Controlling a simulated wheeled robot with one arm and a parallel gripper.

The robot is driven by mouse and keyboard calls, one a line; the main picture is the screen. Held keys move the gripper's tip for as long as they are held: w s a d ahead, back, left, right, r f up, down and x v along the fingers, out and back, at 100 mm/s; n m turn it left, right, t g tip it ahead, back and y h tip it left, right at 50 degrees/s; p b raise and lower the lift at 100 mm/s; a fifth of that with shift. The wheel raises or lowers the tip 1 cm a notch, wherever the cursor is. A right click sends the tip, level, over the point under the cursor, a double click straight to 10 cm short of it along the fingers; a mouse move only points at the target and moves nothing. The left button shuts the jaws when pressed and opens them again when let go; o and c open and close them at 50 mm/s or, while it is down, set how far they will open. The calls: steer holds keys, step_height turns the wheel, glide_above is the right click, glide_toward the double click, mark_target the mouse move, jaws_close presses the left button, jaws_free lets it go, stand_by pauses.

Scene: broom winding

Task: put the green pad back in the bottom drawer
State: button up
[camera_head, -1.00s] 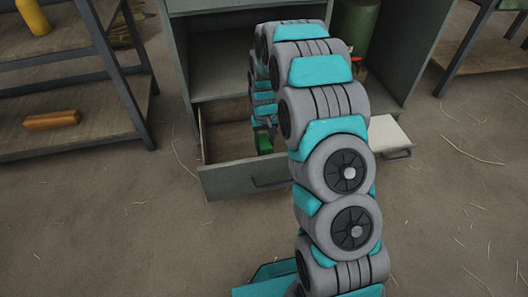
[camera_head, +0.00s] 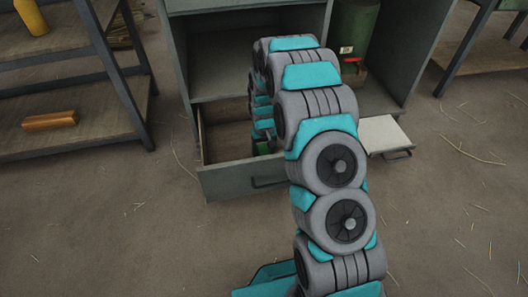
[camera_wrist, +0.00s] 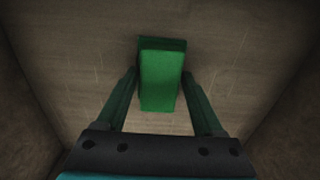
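The bottom drawer (camera_head: 245,181) is pulled open from the grey cabinet. My arm reaches down into its right part. The green pad (camera_wrist: 160,80) is inside the drawer, on or just above its wooden floor; I cannot tell which. Only a small bit of the pad (camera_head: 262,147) shows in the head view, below my gripper. In the wrist view my gripper (camera_wrist: 159,75) has its fingers spread, one on each side of the pad, with a narrow gap to each side. My arm hides part of the drawer's right end.
The cabinet (camera_head: 182,70) rises behind the drawer, with an open shelf space above. A green canister (camera_head: 354,28) stands in its right bay, above a pale pulled-out board (camera_head: 382,134). A shelf rack (camera_head: 105,125) stands at left. The front floor is clear.

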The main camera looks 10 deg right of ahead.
mark_target(264, 151)
steer(key=shift+o, duration=0.9)
step_height(264, 151, up, 12)
steer(key=p, duration=0.2)
steer(key=s+r, duration=1.2)
steer(key=s, duration=0.8)
steer(key=s+r+g, duration=0.1)
steer(key=s+r, duration=0.2)
steer(key=s, duration=0.7)
steer(key=s+r, duration=0.4)
steer(key=s, duration=0.7)
steer(key=shift+s+g, duration=0.3)
steer(key=shift+g, duration=0.1)
steer(key=shift+r, duration=0.1)
